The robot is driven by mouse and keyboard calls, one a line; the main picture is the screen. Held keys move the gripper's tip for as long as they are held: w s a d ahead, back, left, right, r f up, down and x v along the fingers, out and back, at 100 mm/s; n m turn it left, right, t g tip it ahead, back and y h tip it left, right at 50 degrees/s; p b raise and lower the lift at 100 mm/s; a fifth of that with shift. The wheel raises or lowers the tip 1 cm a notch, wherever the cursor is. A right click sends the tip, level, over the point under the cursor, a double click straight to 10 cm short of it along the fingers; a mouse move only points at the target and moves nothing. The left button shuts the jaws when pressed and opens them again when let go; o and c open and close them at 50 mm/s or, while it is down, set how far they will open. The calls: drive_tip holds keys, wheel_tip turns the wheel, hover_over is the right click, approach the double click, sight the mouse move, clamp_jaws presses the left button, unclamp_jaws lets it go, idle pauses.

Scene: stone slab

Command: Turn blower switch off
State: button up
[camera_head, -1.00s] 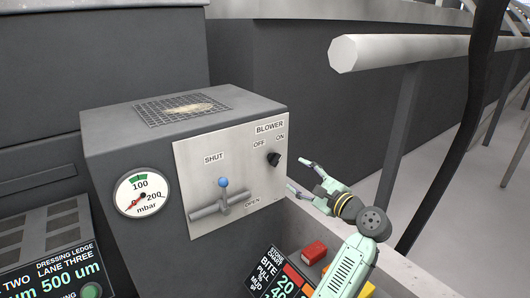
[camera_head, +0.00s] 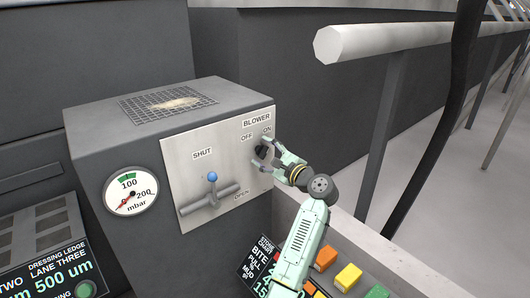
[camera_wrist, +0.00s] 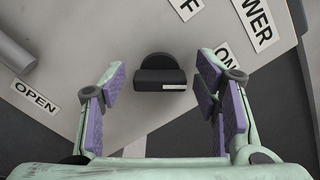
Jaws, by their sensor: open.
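The blower switch is a black rotary knob (camera_head: 262,152) on the light grey panel, under the BLOWER label (camera_head: 257,121) with OFF at its upper left and ON at its upper right. In the wrist view the knob (camera_wrist: 160,74) shows a dark bar with a small white mark on its right part. My gripper (camera_head: 265,151) is open at the panel, with its fingers around the knob and partly hiding it. In the wrist view a finger stands on each side of the knob with clear gaps, and neither appears to touch it.
Left of the knob is a blue-tipped lever (camera_head: 212,178) between SHUT and OPEN labels. A round mbar gauge (camera_head: 131,190) is on the box's front. A thick pale rail (camera_head: 400,40) runs at the right. Coloured blocks (camera_head: 348,277) lie below my arm.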

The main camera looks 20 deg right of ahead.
drive_tip(key=shift+c, duration=0.4)
drive_tip(key=c, duration=1.1)
